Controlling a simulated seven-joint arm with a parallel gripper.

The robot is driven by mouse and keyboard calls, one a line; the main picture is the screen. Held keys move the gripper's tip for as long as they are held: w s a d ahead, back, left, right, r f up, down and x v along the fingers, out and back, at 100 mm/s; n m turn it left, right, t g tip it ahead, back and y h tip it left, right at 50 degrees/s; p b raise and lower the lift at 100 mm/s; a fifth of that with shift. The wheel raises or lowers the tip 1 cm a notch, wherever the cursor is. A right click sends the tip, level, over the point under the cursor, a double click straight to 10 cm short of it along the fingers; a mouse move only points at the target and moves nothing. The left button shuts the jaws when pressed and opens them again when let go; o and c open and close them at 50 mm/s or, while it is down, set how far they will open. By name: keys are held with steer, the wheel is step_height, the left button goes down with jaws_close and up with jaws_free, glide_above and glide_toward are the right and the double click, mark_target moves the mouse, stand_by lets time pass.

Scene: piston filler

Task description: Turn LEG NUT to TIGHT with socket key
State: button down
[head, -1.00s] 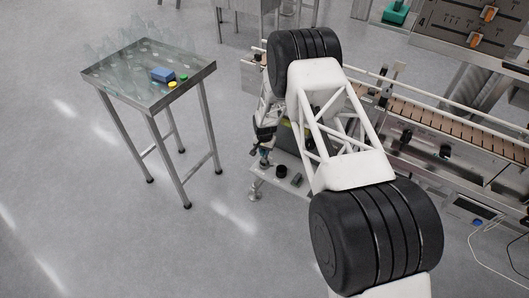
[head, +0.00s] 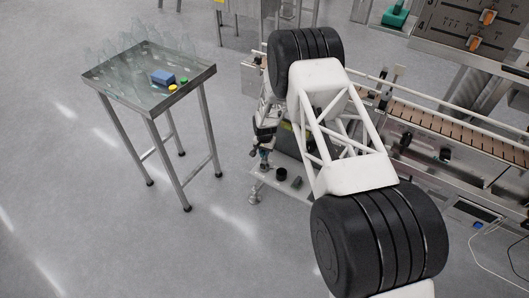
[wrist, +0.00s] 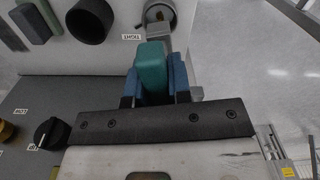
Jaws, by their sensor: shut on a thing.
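My gripper (wrist: 154,90) is shut on the teal handle of the socket key (wrist: 151,66), which sits between the blue finger pads in the wrist view. The key's grey end (wrist: 158,31) reaches toward a round grey fitting with a dark inside (wrist: 160,12) at the top edge, likely the leg nut. I cannot tell whether the key is seated on it. The TIGHT label (wrist: 132,37) lies just left of the key's end. In the head view my gripper (head: 264,160) is small, low beside the machine's corner, and the key is not clear there.
A black ring (wrist: 90,20) and a grey-green block (wrist: 30,23) lie on the pale plate. A black knob (wrist: 48,133) sits on a grey panel at lower left. A steel table (head: 150,100) with bottles stands left; the floor between is clear. A conveyor (head: 450,115) runs right.

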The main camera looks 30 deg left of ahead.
steer(key=shift+r, duration=0.1)
steer(key=shift+s+r, duration=0.75)
steer(key=shift+r, duration=0.2)
steer(key=shift+s+r, duration=0.75)
steer(key=shift+r, duration=0.15)
